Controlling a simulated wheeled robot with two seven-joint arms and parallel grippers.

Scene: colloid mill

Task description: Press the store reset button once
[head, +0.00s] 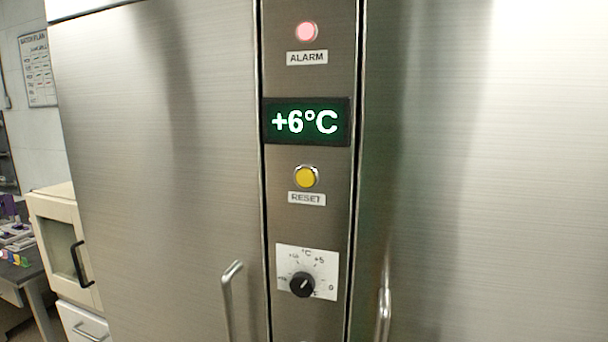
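The yellow round reset button (306,177) sits on the narrow control strip (310,225) between two steel doors, above a label reading RESET (307,198). The display (306,122) above it reads +6°C in white on dark green. A pink-red alarm lamp (306,32) is at the top, over a label reading ALARM (307,58). Below the button is a black temperature knob (302,284) on a white dial plate (324,264). Neither of my grippers is in the head view, and nothing covers the button.
Bar handles stand out from the left door (228,300) and the right door (384,305), both low and close to the strip. At the far left are a cream cabinet (50,215) with a dark handle and a table (15,277) with small items.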

